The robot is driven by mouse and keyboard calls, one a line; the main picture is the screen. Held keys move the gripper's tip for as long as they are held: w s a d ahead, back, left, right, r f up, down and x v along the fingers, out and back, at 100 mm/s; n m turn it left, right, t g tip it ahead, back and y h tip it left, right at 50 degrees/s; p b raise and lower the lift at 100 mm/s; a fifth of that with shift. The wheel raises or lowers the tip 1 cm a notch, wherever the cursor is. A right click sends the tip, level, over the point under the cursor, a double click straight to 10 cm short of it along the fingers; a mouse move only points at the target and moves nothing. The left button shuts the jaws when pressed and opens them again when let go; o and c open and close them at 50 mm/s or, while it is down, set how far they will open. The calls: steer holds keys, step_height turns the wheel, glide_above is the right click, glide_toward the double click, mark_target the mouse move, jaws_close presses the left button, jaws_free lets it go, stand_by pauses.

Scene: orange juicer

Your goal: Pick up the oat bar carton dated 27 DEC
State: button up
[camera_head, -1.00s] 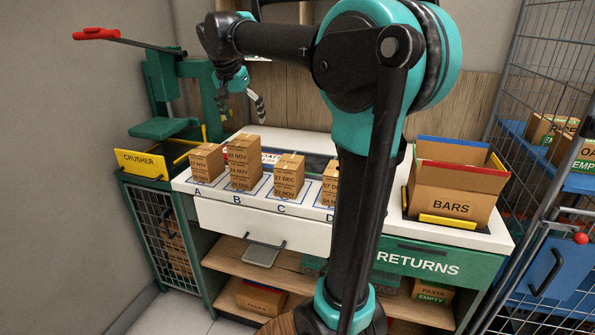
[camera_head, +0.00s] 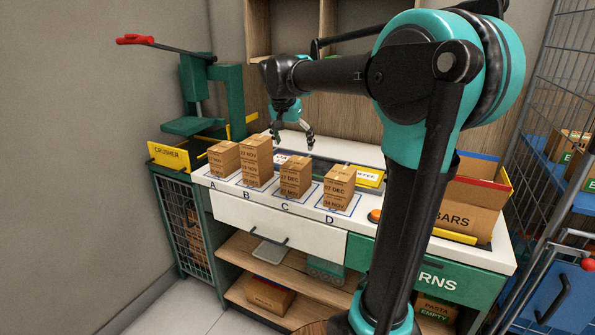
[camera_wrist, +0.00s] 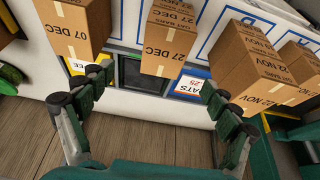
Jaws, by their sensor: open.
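The carton dated 27 DEC (camera_wrist: 168,35) is in the middle of the wrist view, its date on the face towards me. In the head view it tops the brown column at C (camera_head: 296,168), above a NOV label. The 07 DEC carton (camera_wrist: 75,25) is left of it in the wrist view, and tops the column at D (camera_head: 338,180) in the head view. My gripper (camera_wrist: 157,88) is open and empty. Its fingers are apart, on the near side of the 27 DEC carton in the wrist view, not around it. In the head view my gripper (camera_head: 293,138) is behind the columns.
NOV cartons stand at A (camera_head: 223,160) and B (camera_head: 257,160). An open BARS box (camera_head: 465,215) is at the right of the white counter (camera_head: 225,186). The green crusher (camera_head: 195,125) stands left. Wall shelving (camera_head: 345,85) is behind my gripper.

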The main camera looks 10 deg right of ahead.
mark_target(296, 162)
steer(key=x, duration=0.4)
steer(key=shift+w+f, duration=0.15)
steer(key=shift+f, duration=0.05)
steer(key=x, duration=0.4)
steer(key=shift+w+a+f, duration=0.2)
steer(key=shift+w+f, duration=0.05)
steer(key=shift+f, duration=0.1)
steer(key=shift+w+f, duration=0.1)
steer(key=shift+f, duration=0.2)
steer(key=shift+f, duration=0.25)
steer(key=shift+c, duration=0.3)
steer(key=c, duration=1.3)
steer(key=shift+r, duration=0.1)
